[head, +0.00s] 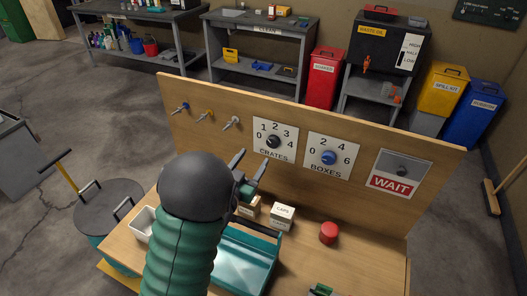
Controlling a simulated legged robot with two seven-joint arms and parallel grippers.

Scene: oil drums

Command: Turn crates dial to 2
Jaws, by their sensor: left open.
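The crates dial (273,142) is a dark knob on a white plate marked 0 to 4 on the upright wooden panel. Its pointer is too small to read surely. My left gripper (251,164) is open, with two grey fingers pointing up toward the panel. It is just below and left of the dial, apart from it in the picture, with nothing seen between the fingers. My dark round wrist and green arm hide part of the bench and panel. My right gripper is not clearly seen.
Right of it are the blue boxes dial (329,158) and a WAIT sign (400,176). The bench holds a teal tray (243,262), a CAPS box (282,216) and a red round object (328,233). A green-black thing shows at the bottom edge.

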